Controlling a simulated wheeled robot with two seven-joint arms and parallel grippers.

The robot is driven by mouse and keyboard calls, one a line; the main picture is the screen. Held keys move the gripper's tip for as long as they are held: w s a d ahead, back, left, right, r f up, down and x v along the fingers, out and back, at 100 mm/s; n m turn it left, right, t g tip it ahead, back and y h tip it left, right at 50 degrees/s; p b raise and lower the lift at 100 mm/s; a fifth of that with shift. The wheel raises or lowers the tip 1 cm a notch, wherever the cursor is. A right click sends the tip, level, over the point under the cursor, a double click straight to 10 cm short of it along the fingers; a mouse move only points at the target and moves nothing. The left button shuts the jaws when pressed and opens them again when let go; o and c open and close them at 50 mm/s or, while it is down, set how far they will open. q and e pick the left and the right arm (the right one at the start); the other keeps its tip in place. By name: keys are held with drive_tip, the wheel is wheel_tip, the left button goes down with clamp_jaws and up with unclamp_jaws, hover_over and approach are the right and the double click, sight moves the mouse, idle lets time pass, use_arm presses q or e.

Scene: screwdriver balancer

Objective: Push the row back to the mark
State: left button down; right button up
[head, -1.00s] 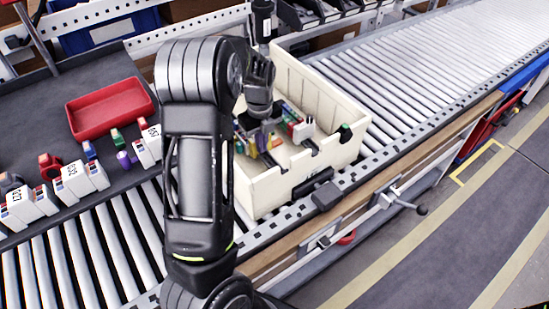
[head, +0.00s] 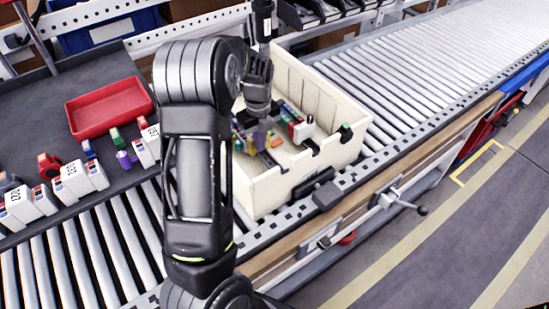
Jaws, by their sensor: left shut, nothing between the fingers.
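A cream crate (head: 264,192) stands on the roller conveyor. Inside it is a row of small coloured pieces (head: 291,121), with green, blue, red and white parts, and more yellow and purple pieces (head: 259,138) lie nearer my arm. My left gripper (head: 257,117) points down into the crate above these pieces; it is shut with nothing held. Whether its tips touch the row is too small to tell. My left arm hides the crate's left side. I cannot make out the mark. My right gripper is not in view.
White boxes with printed labels (head: 78,180) and small coloured pieces stand along the grey bench at left. A red tray (head: 110,107) lies behind them. Empty rollers (head: 430,75) run to the upper right. A clamp handle (head: 405,203) sticks out from the front rail.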

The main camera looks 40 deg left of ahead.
use_arm(q)
drive_tip(key=shift+w+a+b, duration=0.15)
drive_tip(key=shift+a+b, duration=0.3)
drive_tip(key=shift+a, duration=0.05)
idle(2.8)
drive_tip(key=shift+d, duration=0.5)
idle(0.4)
drive_tip(key=shift+r+p, duration=0.6)
drive_tip(key=shift+r, duration=0.4)
wheel_tip(320, 180, up, 12)
drive_tip(key=p, duration=0.8)
drive_tip(key=shift+s+d+f, duration=0.15)
drive_tip(key=shift+s+d, duration=0.1)
drive_tip(key=shift+d, duration=0.15)
idle(1.1)
